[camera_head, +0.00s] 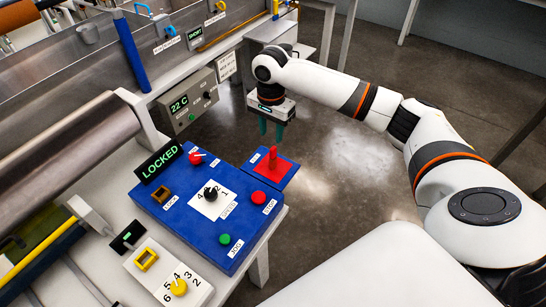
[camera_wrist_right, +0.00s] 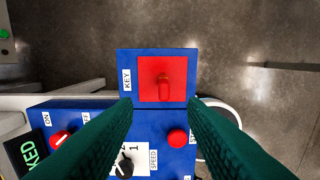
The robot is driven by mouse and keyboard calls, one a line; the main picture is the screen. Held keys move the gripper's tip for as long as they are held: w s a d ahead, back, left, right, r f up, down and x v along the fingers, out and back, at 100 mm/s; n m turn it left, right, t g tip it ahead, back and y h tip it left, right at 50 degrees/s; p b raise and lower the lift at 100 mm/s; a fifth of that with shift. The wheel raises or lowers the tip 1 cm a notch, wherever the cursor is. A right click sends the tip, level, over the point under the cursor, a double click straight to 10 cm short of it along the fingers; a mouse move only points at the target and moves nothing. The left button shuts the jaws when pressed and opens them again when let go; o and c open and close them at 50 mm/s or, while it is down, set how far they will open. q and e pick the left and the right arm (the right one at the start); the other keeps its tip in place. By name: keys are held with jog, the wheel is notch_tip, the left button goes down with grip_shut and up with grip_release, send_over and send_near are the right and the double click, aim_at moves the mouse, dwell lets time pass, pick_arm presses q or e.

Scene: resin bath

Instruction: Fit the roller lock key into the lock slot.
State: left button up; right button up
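The red roller lock key (camera_head: 273,154) stands on a red plate on a blue stand labelled KEY (camera_head: 255,167). It also shows in the right wrist view (camera_wrist_right: 164,86), on its red square. My right gripper (camera_head: 271,130) hangs above and behind the stand in the head view, its green fingers apart and empty. In the wrist view the fingers (camera_wrist_right: 160,103) are spread wide, with the key between and beyond their tips. The lock slot (camera_head: 162,194) is a small brown square socket marked LOCK on the blue control panel. My left gripper is not in view.
The blue panel carries a red switch (camera_head: 196,158), a black dial (camera_head: 211,192), a red stop button (camera_head: 258,198) and a green button (camera_head: 225,239). A sign reading LOCKED (camera_head: 158,161) stands behind it. Open floor lies right of the panel.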

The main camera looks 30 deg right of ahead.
aim_at(273, 148)
jog(key=f, duration=0.7)
jog(key=shift+s+d+f+p, duration=0.15)
jog(key=shift+s+p, duration=0.05)
jog(key=shift+p, duration=0.2)
jog(key=shift+c, duration=0.6)
grip_shut()
